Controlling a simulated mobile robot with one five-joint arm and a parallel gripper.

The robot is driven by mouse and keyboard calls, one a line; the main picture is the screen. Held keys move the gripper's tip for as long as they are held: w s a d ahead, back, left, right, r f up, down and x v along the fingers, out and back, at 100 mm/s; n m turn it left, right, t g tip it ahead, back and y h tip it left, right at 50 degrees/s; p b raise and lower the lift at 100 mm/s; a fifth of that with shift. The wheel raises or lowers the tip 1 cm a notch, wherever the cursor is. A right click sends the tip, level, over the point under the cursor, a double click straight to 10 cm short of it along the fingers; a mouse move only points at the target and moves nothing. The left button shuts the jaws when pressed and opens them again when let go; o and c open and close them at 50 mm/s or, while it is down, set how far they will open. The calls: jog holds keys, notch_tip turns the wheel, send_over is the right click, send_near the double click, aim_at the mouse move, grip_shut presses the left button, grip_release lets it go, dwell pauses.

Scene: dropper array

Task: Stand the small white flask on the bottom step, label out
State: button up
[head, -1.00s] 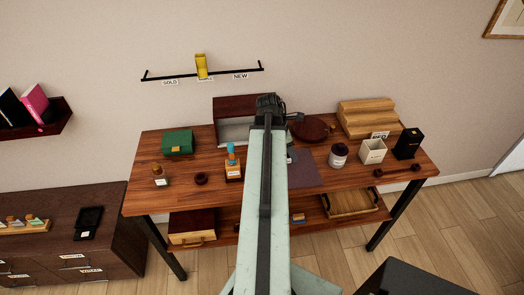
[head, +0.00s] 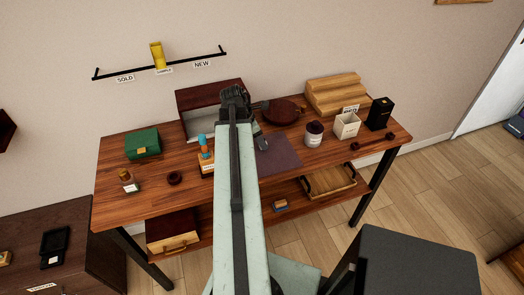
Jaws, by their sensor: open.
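The stepped wooden stand (head: 338,96) is at the back right of the table, and its steps look bare. I cannot pick out the small white flask for sure. A small pale object (head: 262,143) shows on the dark mat beside my arm, partly hidden and too small to tell. A small bottle with an amber cap and white label (head: 128,182) stands at the table's left. My gripper (head: 236,97) is the dark end of my arm, over the table's middle in front of the open box. It is open and appears empty; its fingertips are hard to make out.
A dark-lidded jar (head: 314,133), white holder (head: 347,125) and black box (head: 379,113) stand right, in front of the stand. A round brown dish (head: 284,112) lies left of it. A blue-topped bottle (head: 206,155) and green box (head: 143,143) are left of my arm.

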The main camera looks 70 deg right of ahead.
jog(key=shift+b+x, duration=0.35)
jog(key=shift+x, duration=0.7)
jog(key=shift+r, duration=0.15)
grip_shut()
notch_tip(320, 180, up, 10)
jog(key=p, duration=1)
jog(key=shift+r+p, duration=0.15)
jog(key=shift+p, duration=0.2)
